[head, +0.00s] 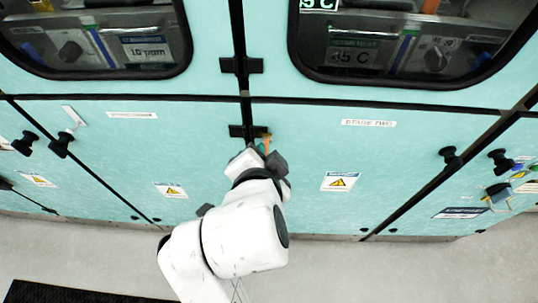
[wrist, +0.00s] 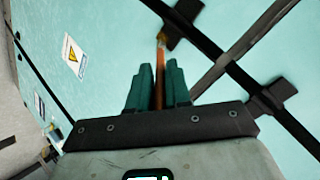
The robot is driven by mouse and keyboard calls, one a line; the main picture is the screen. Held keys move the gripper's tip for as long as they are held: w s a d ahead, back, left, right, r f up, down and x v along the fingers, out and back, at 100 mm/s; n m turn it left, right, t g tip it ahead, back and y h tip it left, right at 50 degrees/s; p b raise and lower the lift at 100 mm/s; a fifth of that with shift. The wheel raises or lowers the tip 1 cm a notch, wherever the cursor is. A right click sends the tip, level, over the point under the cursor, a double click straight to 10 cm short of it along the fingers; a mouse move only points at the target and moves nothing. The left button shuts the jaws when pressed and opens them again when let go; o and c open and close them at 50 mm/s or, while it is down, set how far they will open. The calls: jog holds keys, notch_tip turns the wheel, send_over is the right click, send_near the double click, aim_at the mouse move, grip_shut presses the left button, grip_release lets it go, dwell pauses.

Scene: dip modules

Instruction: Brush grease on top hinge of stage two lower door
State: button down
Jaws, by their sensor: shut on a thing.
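The stage two lower door (head: 400,160) is a pale teal panel with a "STAGE TWO" label, right of the vertical seam in the head view. Its black top hinge (head: 240,131) sits on that seam just below the horizontal gap; it also shows in the wrist view (wrist: 184,26). My gripper (wrist: 160,88) has dark green fingers shut on the brown handle of a brush (wrist: 161,62). The brush tip is at the lower left edge of the hinge in the wrist view. I cannot tell whether it touches. In the head view my gripper (head: 264,152) partly hides the brush.
Another black hinge (head: 241,66) is above the gap, on the upper windowed door. Black knobs (head: 450,156) and a padlock (head: 497,193) stick out at the right. More knobs (head: 60,145) stick out at the left. Pale floor (head: 380,270) lies clear below; a dark mat (head: 60,293) lies lower left.

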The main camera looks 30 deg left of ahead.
jog(key=shift+s+a+r, duration=0.75)
jog(key=shift+s+a, duration=0.3)
jog(key=shift+a, duration=0.7)
jog(key=w+d, duration=0.1)
jog(key=w+d+p, duration=0.1)
jog(key=d, duration=0.1)
jog(key=d+p, duration=0.1)
jog(key=d, duration=0.1)
jog(key=shift+w, duration=0.4)
jog(key=shift+a+f, duration=0.1)
jog(key=shift+a, duration=0.05)
jog(key=s+a, duration=0.1)
jog(key=a, duration=0.2)
jog(key=s+a, duration=0.1)
jog(key=shift+s+a, duration=0.35)
jog(key=shift+s, duration=0.1)
